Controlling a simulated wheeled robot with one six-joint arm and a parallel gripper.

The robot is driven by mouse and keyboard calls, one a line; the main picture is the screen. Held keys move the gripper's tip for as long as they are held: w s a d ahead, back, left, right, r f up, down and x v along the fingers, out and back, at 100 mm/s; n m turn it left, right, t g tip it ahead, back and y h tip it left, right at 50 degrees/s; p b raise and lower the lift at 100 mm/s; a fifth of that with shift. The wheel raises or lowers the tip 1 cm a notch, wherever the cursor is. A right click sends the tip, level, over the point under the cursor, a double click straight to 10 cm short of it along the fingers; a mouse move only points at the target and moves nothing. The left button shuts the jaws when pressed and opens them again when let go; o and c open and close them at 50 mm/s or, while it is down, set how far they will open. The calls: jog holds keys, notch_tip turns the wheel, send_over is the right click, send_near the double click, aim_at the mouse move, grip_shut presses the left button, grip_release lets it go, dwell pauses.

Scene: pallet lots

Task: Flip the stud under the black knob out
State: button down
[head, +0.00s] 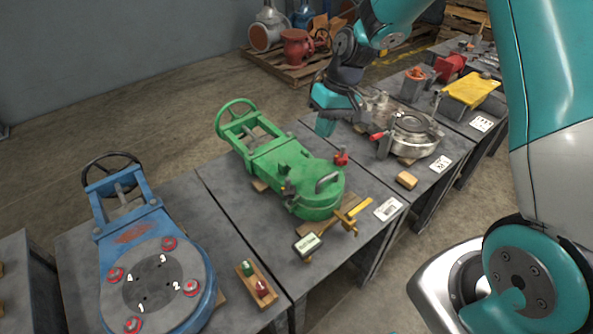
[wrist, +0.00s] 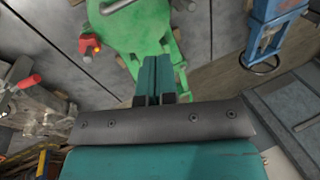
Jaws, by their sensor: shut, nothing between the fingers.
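A green valve (head: 300,175) lies on the middle table, with a handwheel at its far end and a grey handle on its round cover. A dark knob (head: 288,188) stands at the cover's left edge; the stud under it is too small to make out. A red knob (head: 341,158) sits at the cover's opposite edge and shows in the wrist view (wrist: 90,43). My gripper (head: 325,125) is shut and empty, above and beyond the red knob's side of the valve, apart from it. In the wrist view my fingers (wrist: 160,62) point toward the green valve (wrist: 150,30). The dark knob is not clear there.
A blue valve (head: 150,235) with several red knobs stands on the left table. A steel vessel (head: 415,135) with a red-tipped clamp stands on the right table. A brass tool (head: 345,222), tag and wooden block (head: 406,180) lie near the front edges. Gaps separate the tables.

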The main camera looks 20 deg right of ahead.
jog(key=shift+f, duration=0.1)
send_near(290, 187)
jog(key=d+f, duration=0.3)
jog(key=f, duration=0.1)
jog(key=shift+w+p, duration=0.3)
jog(key=shift+w, duration=0.05)
jog(key=a, duration=0.2)
jog(key=shift+s+a+f+p, duration=0.1)
jog(key=shift+a+p, duration=0.2)
jog(key=shift+p, duration=0.05)
jog(key=shift+a+f, duration=0.25)
jog(key=shift+a, duration=0.45)
jog(key=shift+s+a, duration=0.1)
jog(key=shift+a, duration=0.05)
